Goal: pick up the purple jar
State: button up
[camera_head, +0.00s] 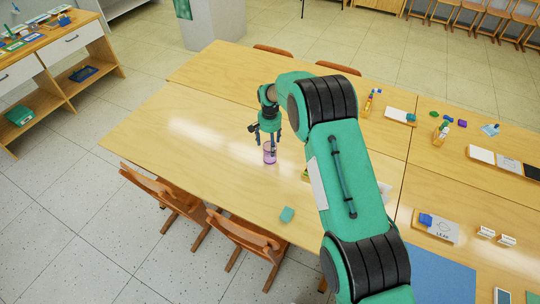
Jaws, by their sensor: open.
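The purple jar (270,156) stands upright on the wooden table, small and see-through with a purple tint. My gripper (266,138) points down right over it, with its dark fingers apart. The fingertips reach about the height of the jar's top. From this view I cannot tell whether a finger touches the jar. The upper part of the jar is partly hidden by the gripper.
The table (160,130) is clear to the left of the jar. A small teal block (287,214) lies nearer the front edge. Wooden chairs (245,236) stand along that edge. Trays and art items sit to the right, partly behind my arm.

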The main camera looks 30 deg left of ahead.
jog(key=shift+f, duration=0.15)
jog(key=shift+s+d+f, duration=0.1)
jog(key=shift+f, duration=1.15)
jog(key=shift+s+d+f, duration=0.1)
jog(key=shift+f, duration=1.15)
jog(key=c, duration=1.2)
